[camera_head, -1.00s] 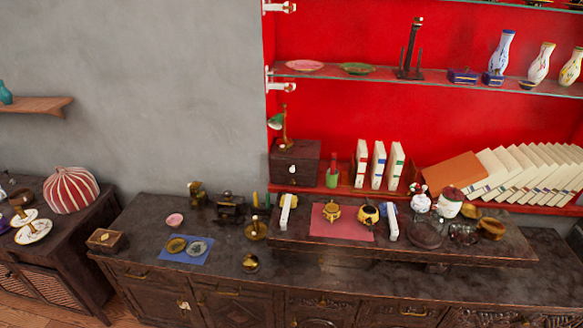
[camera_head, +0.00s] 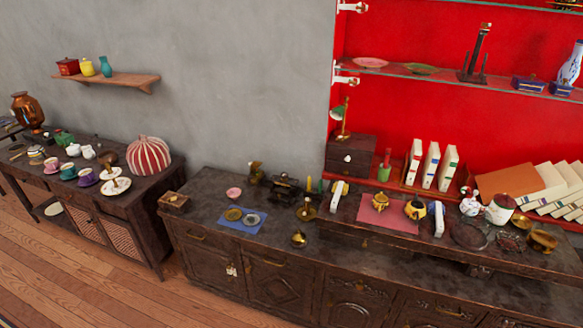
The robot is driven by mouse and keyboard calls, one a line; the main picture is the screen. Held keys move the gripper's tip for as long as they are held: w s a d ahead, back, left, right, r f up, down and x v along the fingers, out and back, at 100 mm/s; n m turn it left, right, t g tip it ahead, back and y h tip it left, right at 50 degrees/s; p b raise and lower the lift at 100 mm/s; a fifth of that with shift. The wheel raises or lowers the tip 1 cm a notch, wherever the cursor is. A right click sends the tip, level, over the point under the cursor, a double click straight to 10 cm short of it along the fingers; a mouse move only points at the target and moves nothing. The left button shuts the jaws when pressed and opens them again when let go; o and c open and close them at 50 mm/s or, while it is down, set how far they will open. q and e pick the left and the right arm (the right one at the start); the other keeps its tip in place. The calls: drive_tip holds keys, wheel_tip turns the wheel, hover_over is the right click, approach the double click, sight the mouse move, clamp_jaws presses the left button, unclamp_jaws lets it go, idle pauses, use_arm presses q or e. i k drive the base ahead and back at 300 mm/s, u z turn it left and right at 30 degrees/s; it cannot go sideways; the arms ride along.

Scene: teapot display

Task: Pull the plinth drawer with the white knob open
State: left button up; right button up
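A dark wooden box-like plinth (camera_head: 338,145) stands at the back, on the red-backed shelf near the wall corner. A small white knob (camera_head: 347,159) shows on its front. The drawer front appears flush with the box, so it looks shut. A brass lamp (camera_head: 344,132) with a green shade stands on top of it. Neither of my grippers is in view.
A long dark cabinet (camera_head: 190,257) runs across the front, with a raised board (camera_head: 345,229) on it holding a pink mat (camera_head: 388,213) and pots. Books (camera_head: 430,165) stand right of the plinth. Another cabinet (camera_head: 128,208) is at left, with open wooden floor (camera_head: 90,285) before it.

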sight(352, 155)
drive_tip(key=u, duration=1.15)
drive_tip(key=i, duration=1)
drive_tip(key=z, duration=0.4)
drive_tip(key=i, duration=0.6)
drive_tip(key=z, duration=0.65)
